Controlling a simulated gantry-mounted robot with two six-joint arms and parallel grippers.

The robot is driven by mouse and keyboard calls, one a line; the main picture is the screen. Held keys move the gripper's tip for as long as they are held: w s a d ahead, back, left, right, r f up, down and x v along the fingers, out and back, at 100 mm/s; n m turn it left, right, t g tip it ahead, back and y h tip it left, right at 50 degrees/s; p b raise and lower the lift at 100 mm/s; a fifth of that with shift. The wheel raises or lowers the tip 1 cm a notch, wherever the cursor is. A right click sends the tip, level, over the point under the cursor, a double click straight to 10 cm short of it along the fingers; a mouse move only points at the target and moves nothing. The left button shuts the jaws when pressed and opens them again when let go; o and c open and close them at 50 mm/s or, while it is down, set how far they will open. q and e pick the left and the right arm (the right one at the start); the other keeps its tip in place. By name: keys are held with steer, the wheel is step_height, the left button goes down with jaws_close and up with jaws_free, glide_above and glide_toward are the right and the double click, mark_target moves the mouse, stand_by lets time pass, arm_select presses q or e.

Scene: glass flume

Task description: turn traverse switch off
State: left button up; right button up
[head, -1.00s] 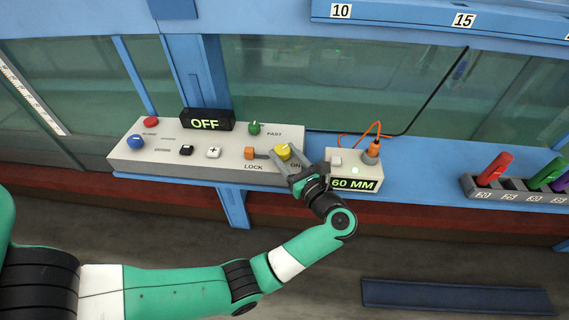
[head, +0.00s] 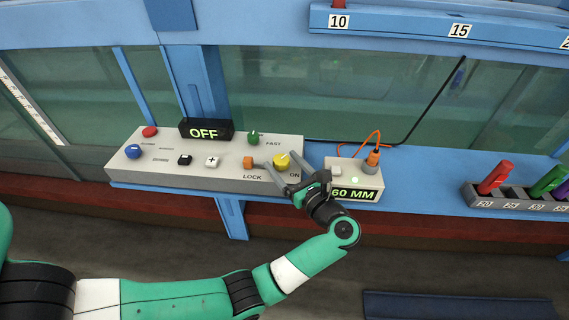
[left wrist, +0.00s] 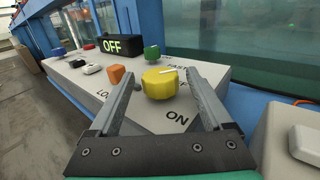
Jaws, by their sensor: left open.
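The yellow knob (head: 281,160) sits on the right end of the grey control panel (head: 225,178), with an ON label below it. It also shows in the left wrist view (left wrist: 160,85), its white pointer line toward the right. A label beside it is partly hidden by a finger. My left gripper (head: 284,166) is open, with its fingertips on either side of the knob. In the left wrist view a gap shows between the knob and each finger. The black display (head: 205,130) reads OFF. My right gripper is not in view.
An orange lever labelled LOCK (head: 249,162) is close left of my fingers. A green knob (head: 253,138) is behind. A grey box (head: 352,180) reading 60 MM, with an orange cable, stands close on the right. A rack (head: 510,200) holds coloured handles.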

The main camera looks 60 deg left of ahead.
arm_select(q)
steer(key=w+d, duration=0.1)
steer(key=d, duration=1)
steer(key=shift+w+d, duration=0.25)
steer(key=shift+d, duration=0.05)
